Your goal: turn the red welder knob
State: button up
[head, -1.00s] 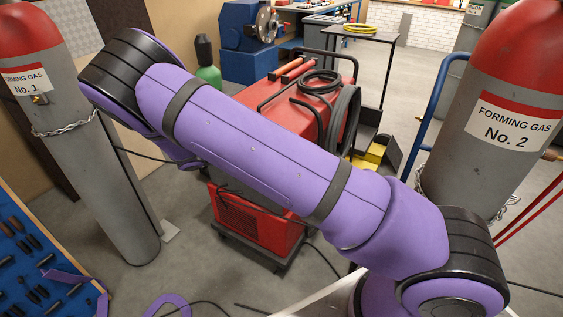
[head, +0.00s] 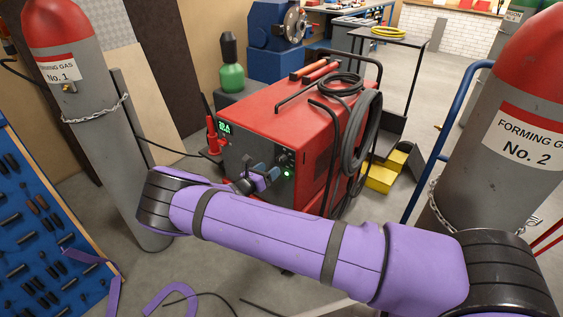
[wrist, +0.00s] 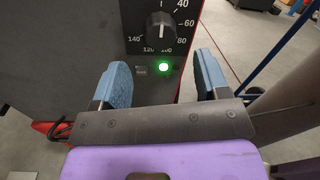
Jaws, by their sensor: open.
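The red welder (head: 290,120) stands on the floor in the middle of the head view, its dark front panel showing. In the wrist view its black knob (wrist: 160,28) with a pale pointer line sits on a dial marked from 40 to 140. The pointer is roughly upright. A lit green lamp (wrist: 163,67) is below the knob. My gripper (wrist: 160,62) is open and empty, its two blue fingers pointing at the panel on either side of the lamp, below the knob. In the head view my gripper (head: 266,174) is close to the panel and hides part of it.
Forming gas cylinder No. 1 (head: 85,110) is at left, cylinder No. 2 (head: 490,165) at right. Black cable coils (head: 362,135) hang on the welder's right side. A yellow box (head: 382,178) is beside it. A blue tool board (head: 40,235) is at lower left.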

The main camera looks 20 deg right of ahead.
aim_at(279, 161)
jog(key=x, duration=0.7)
jog(key=shift+w, duration=0.1)
jog(key=c, duration=0.9)
